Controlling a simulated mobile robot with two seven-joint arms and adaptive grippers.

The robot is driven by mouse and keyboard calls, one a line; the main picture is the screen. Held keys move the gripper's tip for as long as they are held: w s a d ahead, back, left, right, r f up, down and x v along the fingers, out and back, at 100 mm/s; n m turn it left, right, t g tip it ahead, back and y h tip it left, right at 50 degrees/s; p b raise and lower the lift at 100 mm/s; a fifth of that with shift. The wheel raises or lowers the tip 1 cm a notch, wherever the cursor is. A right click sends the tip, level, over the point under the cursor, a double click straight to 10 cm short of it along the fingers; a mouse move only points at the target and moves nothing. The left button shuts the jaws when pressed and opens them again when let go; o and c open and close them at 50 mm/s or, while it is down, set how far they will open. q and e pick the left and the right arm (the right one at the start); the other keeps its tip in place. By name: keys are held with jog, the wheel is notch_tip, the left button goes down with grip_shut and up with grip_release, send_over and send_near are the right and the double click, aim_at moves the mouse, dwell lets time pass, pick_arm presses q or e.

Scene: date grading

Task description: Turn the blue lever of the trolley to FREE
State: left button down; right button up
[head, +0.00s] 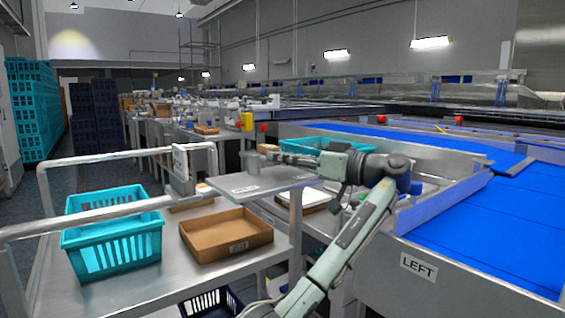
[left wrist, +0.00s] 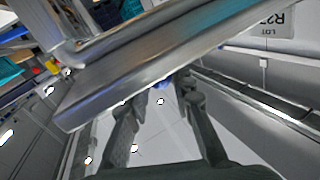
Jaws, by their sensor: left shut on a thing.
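My left gripper (head: 276,157) reaches leftward over a small raised metal shelf (head: 240,185) in the head view. In the left wrist view its two fingers (left wrist: 165,97) close around a small blue piece, which looks like the blue lever (left wrist: 162,84). Most of this lever is hidden behind a broad metal edge (left wrist: 150,65). I cannot read its setting, and I do not make it out in the head view. The steel trolley (head: 110,290) with its tubular rail stands at the lower left. My right gripper is not in view.
A teal basket (head: 112,238) and a cardboard tray (head: 226,234) stand at the left. A blue conveyor (head: 480,230) marked LEFT fills the right. Stacked teal crates (head: 30,110) stand far left beside an open aisle.

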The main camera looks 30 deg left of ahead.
pick_arm(q)
jog(key=shift+w+r, duration=0.1)
jog(key=shift+r, duration=0.05)
jog(key=c, duration=1.3)
grip_release()
jog(key=shift+a, duration=0.1)
notch_tip(320, 180, up, 10)
jog(key=shift+f, duration=0.1)
